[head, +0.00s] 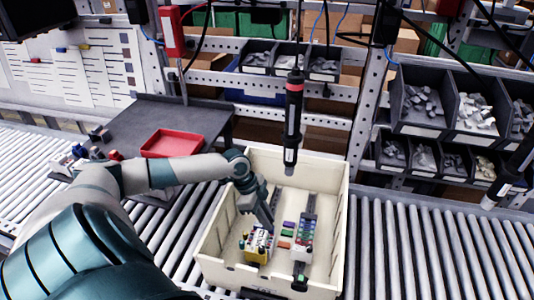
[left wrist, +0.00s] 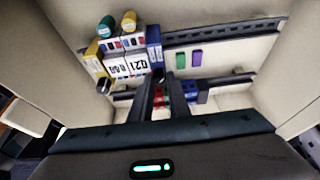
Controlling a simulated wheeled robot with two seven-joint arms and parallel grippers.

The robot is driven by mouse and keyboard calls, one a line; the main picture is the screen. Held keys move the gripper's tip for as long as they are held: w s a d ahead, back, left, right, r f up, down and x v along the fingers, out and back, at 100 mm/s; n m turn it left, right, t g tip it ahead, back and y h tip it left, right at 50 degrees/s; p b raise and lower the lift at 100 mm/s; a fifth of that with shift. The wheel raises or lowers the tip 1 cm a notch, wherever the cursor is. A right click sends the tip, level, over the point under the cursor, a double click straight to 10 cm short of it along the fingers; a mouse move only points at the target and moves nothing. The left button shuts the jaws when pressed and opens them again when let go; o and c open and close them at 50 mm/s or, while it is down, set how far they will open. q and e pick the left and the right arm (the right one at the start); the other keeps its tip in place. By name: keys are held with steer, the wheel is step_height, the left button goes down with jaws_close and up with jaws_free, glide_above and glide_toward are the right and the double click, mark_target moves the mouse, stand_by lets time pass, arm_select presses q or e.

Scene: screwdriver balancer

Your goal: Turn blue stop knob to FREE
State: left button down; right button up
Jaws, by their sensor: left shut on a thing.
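A row of modules (head: 257,246) sits in the cream crate (head: 341,220), yellow at one end. The left wrist view shows its white modules (left wrist: 127,66), a blue module (left wrist: 154,45) at the right end, and teal (left wrist: 106,25) and yellow (left wrist: 129,20) round parts on top. My left gripper (head: 268,224) reaches down into the crate. In the left wrist view its fingertips (left wrist: 162,80) are at the lower end of the blue module. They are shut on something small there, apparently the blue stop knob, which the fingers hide. Its setting cannot be read. My right gripper is not in view.
A second rail of modules (head: 303,238) stands to the right in the crate, with small coloured pieces (head: 287,232) between. A black and red screwdriver (head: 293,115) hangs above the crate. Another tool (head: 510,177) hangs at right. A red tray (head: 172,143) lies on the dark table.

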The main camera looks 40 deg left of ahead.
arm_select(q)
steer(key=c, duration=1.7)
jaws_free()
steer(key=shift+o, duration=0.2)
steer(key=shift+a+r, duration=0.2)
steer(key=shift+r, duration=0.25)
steer(key=b+v, duration=0.5)
steer(key=v, duration=1.1)
steer(key=shift+r+b, duration=0.25)
steer(key=shift+b, duration=0.05)
